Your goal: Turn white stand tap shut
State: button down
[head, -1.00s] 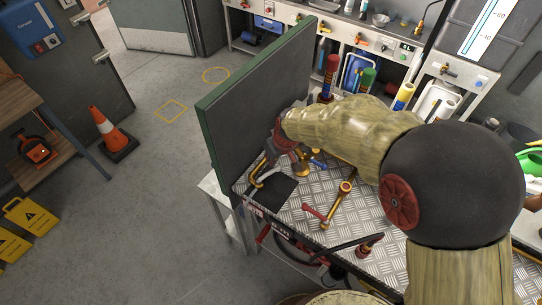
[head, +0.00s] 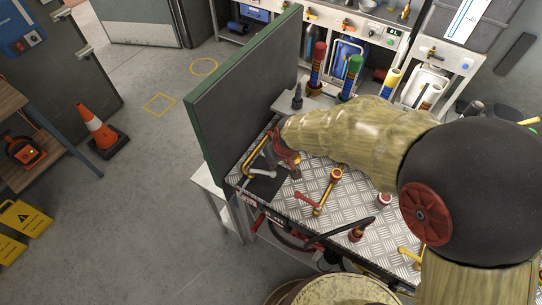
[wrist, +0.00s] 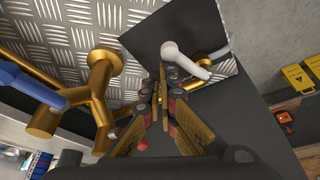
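The white stand tap has a white lever (wrist: 187,62) and a brass body (wrist: 216,72) in the wrist view, beside a black square on the metal plate. In the head view, its white lever (head: 260,172) shows at the left end of the bench, beside the dark panel. My gripper (wrist: 160,75) has its narrow fingers together with nothing visible between them. Their tips are close to the lever's rounded end; I cannot tell whether they touch it. In the head view my gripper (head: 276,160) hangs over the tap and partly hides it.
A brass tap with a red lever (head: 307,202) stands right of it on the bench. A brass fitting (wrist: 98,85) with a blue lever (wrist: 30,84) is at left in the wrist view. The upright dark panel (head: 245,95) borders the bench's left side.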

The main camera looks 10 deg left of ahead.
jog(key=shift+s+d, duration=0.2)
jog(key=shift+s, duration=1.05)
jog(key=shift+s+f, duration=0.1)
jog(key=shift+s, duration=0.05)
